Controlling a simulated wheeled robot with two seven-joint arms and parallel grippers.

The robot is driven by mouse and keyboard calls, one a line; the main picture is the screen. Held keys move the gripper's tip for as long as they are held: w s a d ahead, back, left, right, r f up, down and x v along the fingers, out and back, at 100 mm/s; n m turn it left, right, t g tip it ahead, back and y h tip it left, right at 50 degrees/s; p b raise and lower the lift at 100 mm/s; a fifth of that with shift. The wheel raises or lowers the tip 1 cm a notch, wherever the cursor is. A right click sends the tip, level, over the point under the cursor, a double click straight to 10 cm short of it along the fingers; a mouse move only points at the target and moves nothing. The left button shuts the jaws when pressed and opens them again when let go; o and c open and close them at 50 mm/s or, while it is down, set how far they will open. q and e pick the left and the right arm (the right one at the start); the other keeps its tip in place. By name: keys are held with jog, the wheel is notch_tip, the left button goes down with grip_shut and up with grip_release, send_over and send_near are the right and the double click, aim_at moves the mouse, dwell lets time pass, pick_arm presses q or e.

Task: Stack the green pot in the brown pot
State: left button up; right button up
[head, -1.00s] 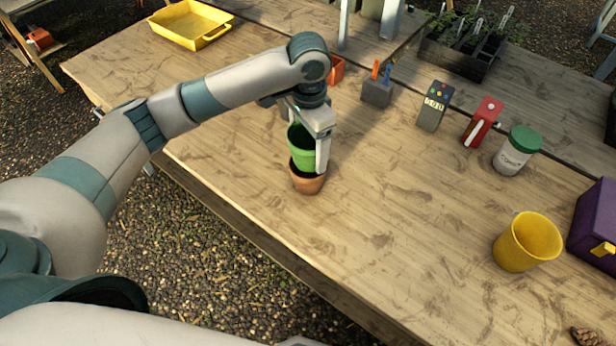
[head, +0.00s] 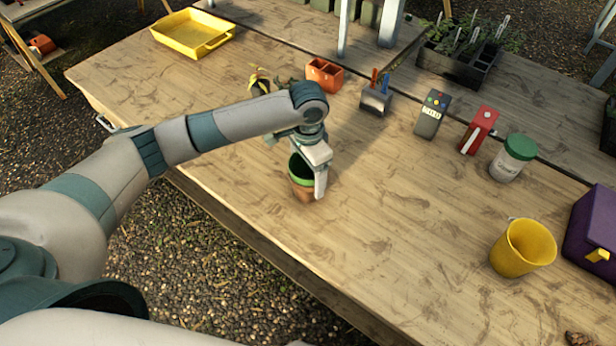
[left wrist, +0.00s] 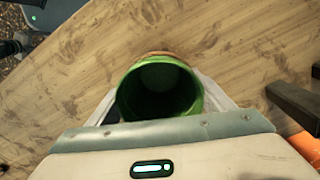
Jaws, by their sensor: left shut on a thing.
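The green pot (head: 301,167) sits down inside the brown pot (head: 303,188), with its green rim showing above the brown wall. My left gripper (head: 308,181) is shut on the green pot from above, one finger in front of the brown pot's side. In the left wrist view the green pot (left wrist: 160,92) is between the fingers with its dark mouth toward the camera, and a sliver of the brown pot (left wrist: 158,53) shows past its far rim. How deep it sits is partly hidden. My right gripper is not in view.
An orange pot block (head: 325,74) and a grey holder (head: 375,101) stand behind the gripper. A yellow pot (head: 523,248), a white jar with green lid (head: 511,160), a red device (head: 479,130) and a purple box (head: 597,225) stand right. The table middle is clear.

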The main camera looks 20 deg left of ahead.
pick_arm(q)
jog(key=shift+s+f, duration=0.1)
jog(key=shift+f, duration=0.6)
jog(key=shift+c, duration=0.6)
jog(key=shift+f, duration=0.3)
jog(key=shift+c, duration=1.2)
jog(key=shift+s+f, duration=0.15)
jog(key=shift+c, duration=0.2)
jog(key=o, duration=1.6)
jog(key=shift+f, duration=0.1)
jog(key=shift+w+a, duration=0.1)
jog(key=shift+w, duration=0.2)
jog(key=shift+r, duration=1.1)
jog(key=shift+r+b, duration=1.3)
jog(key=shift+r, duration=3.9)
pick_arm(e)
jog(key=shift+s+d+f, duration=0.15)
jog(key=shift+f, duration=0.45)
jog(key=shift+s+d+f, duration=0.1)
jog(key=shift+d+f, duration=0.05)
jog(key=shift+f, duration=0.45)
